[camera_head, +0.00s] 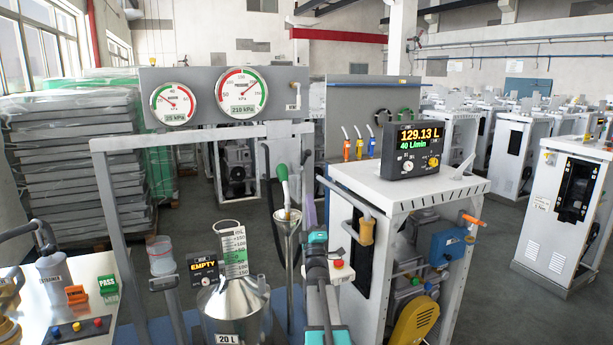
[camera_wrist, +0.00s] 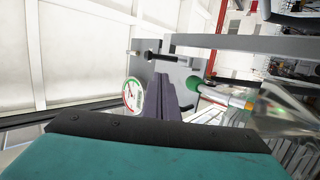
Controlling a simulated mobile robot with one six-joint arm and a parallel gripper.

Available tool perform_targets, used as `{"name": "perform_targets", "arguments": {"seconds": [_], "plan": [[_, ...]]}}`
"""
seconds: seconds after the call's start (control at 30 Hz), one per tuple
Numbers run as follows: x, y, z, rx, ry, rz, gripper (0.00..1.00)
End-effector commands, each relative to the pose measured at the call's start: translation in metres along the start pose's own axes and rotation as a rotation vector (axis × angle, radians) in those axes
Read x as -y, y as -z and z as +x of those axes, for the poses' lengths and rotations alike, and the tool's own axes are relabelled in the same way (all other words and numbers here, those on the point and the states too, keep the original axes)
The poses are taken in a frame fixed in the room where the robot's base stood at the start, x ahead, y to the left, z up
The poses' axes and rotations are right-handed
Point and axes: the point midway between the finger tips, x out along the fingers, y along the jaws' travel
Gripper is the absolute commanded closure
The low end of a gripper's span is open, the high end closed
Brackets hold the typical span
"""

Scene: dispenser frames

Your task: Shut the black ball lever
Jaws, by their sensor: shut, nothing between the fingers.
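My gripper (camera_head: 309,203) points up in the middle of the head view, its purple fingers together and empty. In the wrist view the fingers (camera_wrist: 173,100) show against the grey gauge board, beside the green-handled nozzle. A small dark-handled fitting (camera_wrist: 148,54) shows on the board in the wrist view, apart from the fingers. It may be the black ball lever, but I cannot tell for sure. In the head view a small metal valve (camera_head: 293,104) sits at the right end of the board; its lever is too small to read.
The gauge board (camera_head: 200,90) bears two round dials. A white dispenser cabinet (camera_head: 405,190) with a lit display stands close on the right.

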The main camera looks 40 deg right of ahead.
Motion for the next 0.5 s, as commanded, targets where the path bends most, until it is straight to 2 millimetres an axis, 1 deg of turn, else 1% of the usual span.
{"name": "perform_targets", "arguments": {"seconds": [0.17, 0.27, 0.5], "plan": [[-0.001, -0.003, 0.007, 0.002, 0.000, -0.001, 1.00], [-0.001, -0.003, 0.015, 0.002, 0.000, -0.001, 1.00], [-0.001, -0.003, 0.041, 0.002, 0.001, -0.001, 1.00]]}}
